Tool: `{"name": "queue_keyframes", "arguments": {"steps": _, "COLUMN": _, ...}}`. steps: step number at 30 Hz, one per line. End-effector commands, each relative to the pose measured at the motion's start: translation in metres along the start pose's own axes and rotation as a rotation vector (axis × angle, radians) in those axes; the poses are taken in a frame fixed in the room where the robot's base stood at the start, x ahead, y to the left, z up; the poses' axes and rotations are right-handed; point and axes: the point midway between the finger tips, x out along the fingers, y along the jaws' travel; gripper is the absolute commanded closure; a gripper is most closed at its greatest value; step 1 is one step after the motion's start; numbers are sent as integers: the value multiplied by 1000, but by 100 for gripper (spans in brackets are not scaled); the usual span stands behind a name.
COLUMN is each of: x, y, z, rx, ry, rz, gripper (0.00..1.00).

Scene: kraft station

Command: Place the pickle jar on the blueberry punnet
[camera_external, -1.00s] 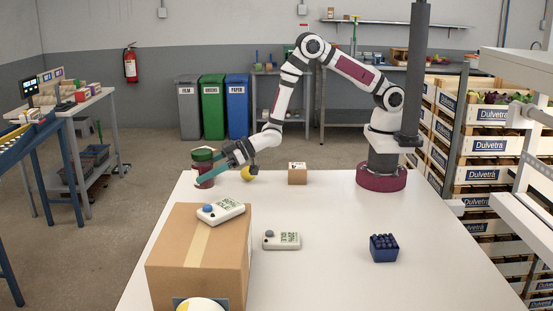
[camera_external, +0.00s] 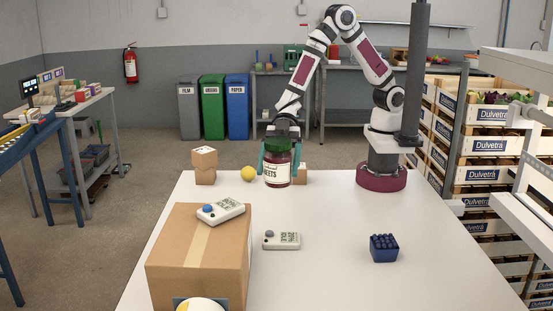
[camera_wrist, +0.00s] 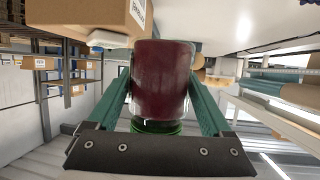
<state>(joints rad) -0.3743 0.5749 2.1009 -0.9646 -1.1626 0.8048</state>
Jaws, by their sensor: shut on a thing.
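A jar (camera_external: 278,172) with a green lid, dark red contents and a white label ending in "EETS" is held upright above the far part of the white table. My gripper (camera_external: 278,166) is shut on it from above, one teal finger on each side. In the wrist view the jar (camera_wrist: 160,82) fills the space between the fingers, its green lid towards my palm. The blueberry punnet (camera_external: 384,248), a small dark blue block with a bumpy top, sits on the table to the right and nearer the camera. The punnet's top is uncovered.
A large cardboard box (camera_external: 180,257) stands front left with a white device (camera_external: 221,211) on top. Another white device (camera_external: 282,241) lies beside it. A small box (camera_external: 300,174) is partly hidden behind the jar.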

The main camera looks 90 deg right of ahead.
Motion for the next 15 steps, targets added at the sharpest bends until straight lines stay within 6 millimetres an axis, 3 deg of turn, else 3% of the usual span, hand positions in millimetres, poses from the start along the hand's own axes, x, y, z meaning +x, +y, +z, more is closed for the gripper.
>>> {"name": "queue_keyframes", "arguments": {"steps": 1, "x": 2, "y": -30, "z": -3, "rx": -42, "ry": 1, "rz": -99, "gripper": 100}}
{"name": "queue_keyframes", "arguments": {"steps": 3, "x": 0, "y": -70, "z": -4, "rx": -100, "ry": 1, "rz": -236, "gripper": 100}}
{"name": "queue_keyframes", "arguments": {"steps": 6, "x": -9, "y": -115, "z": 0, "rx": -163, "ry": 0, "rz": -394, "gripper": 100}}
{"name": "queue_keyframes", "arguments": {"steps": 9, "x": -18, "y": -144, "z": 3, "rx": -208, "ry": 0, "rz": -501, "gripper": 100}}
{"name": "queue_keyframes", "arguments": {"steps": 12, "x": -24, "y": -160, "z": 7, "rx": -232, "ry": 0, "rz": -559, "gripper": 100}}
{"name": "queue_keyframes", "arguments": {"steps": 15, "x": -14, "y": -178, "z": 13, "rx": -238, "ry": 0, "rz": -582, "gripper": 100}}
